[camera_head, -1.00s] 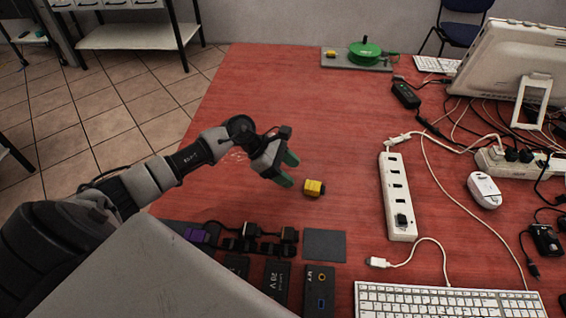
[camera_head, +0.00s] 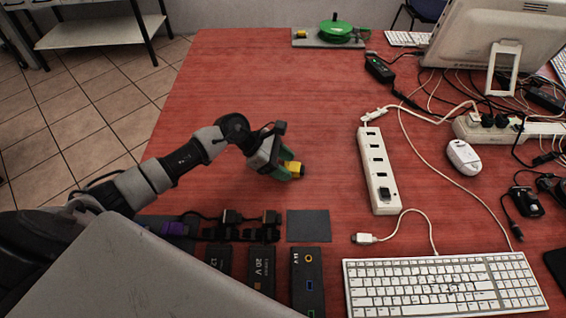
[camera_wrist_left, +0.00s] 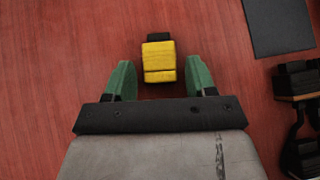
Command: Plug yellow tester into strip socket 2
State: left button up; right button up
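The yellow tester (camera_head: 294,168) is a small yellow block with a dark end, lying on the red table. It also shows in the left wrist view (camera_wrist_left: 159,60), ahead of and between the lines of the two green fingers. My left gripper (camera_head: 283,170) is beside it; in the wrist view its fingers (camera_wrist_left: 156,82) are spread apart, with the tester's near end at the fingertips and red table between them. The white power strip (camera_head: 377,165) lies to the right, with several sockets and a black plug (camera_head: 384,194) in its near end. My right gripper is not in view.
A dark grey pad (camera_head: 308,226) and black devices (camera_head: 309,275) lie in front. A white keyboard (camera_head: 440,285) is at the near right. A white cable (camera_head: 405,215) curls near the strip. The table between tester and strip is clear.

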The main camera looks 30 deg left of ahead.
pick_arm(q)
jog(key=c, duration=0.8)
jog(key=shift+r+p, duration=2.05)
jog(key=shift+r, duration=1.5)
jog(key=shift+c, duration=0.2)
